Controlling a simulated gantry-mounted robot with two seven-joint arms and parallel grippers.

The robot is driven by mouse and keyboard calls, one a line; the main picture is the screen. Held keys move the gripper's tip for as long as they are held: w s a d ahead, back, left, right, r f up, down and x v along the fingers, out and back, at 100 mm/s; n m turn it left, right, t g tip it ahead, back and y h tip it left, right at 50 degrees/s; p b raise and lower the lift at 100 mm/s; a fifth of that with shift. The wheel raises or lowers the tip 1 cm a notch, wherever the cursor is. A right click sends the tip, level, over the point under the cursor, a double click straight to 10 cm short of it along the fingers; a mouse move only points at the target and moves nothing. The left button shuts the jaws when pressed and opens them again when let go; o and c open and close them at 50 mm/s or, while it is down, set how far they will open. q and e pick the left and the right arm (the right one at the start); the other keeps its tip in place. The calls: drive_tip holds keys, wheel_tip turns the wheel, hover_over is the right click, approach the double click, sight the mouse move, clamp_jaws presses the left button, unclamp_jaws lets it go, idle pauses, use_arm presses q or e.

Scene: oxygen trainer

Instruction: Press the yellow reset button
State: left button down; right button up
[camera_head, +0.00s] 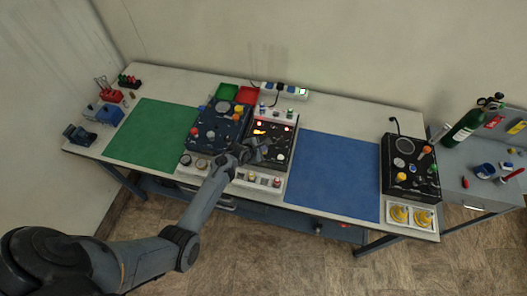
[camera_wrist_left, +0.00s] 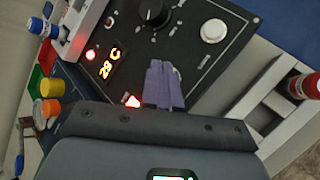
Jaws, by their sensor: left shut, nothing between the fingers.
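My left gripper (camera_head: 259,152) is shut and empty. It hangs over the front part of the middle black panel (camera_head: 287,142). Contact cannot be told. Yellow round buttons or knobs show on the right black box (camera_head: 401,177) and at the left in the wrist view (camera_wrist_left: 50,107), beside an orange one (camera_wrist_left: 48,88). No readable label shows which is the reset button. My right gripper is not in view.
A dark blue panel (camera_head: 218,135) stands left of the black one. A strip with several small buttons (camera_head: 252,177) lies in front. The green mat (camera_head: 150,135) and blue mat (camera_head: 332,175) are clear. A green cylinder (camera_head: 464,130) lies at the far right.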

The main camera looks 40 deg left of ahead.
use_arm(q)
drive_tip(key=shift+f, duration=0.4)
idle(0.6)
drive_tip(key=shift+r, duration=0.15)
drive_tip(key=shift+r+p, duration=0.55)
drive_tip(key=shift+p, duration=0.1)
drive_tip(key=shift+r, duration=0.15)
drive_tip(key=shift+r+p, duration=0.1)
drive_tip(key=shift+p, duration=0.2)
drive_tip(key=shift+r, duration=0.2)
wheel_tip(320, 180, up, 4)
drive_tip(key=p, duration=0.5)
drive_tip(key=shift+r, duration=0.2)
idle(0.3)
